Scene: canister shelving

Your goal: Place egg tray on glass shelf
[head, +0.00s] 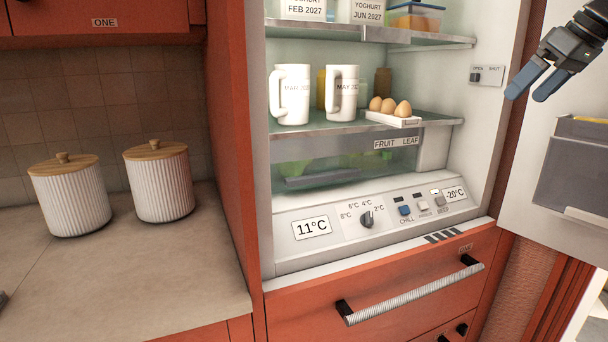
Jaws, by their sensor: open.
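The egg tray (393,119) is a small white tray with brown eggs (403,109) in it. It sits on the fridge's lower glass shelf (437,121), at the front edge, to the right of two white jugs. My gripper (528,90) is at the upper right, in front of the open fridge door. Its blue fingers are apart and empty. It is well away from the egg tray, up and to the right of it in the picture.
White jugs (291,95) and (342,94) stand left of the eggs, with jars behind. An upper shelf (420,38) holds yoghurt tubs. The open door with a grey bin (575,170) is at right. Ribbed canisters (67,195) stand on the counter (130,270).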

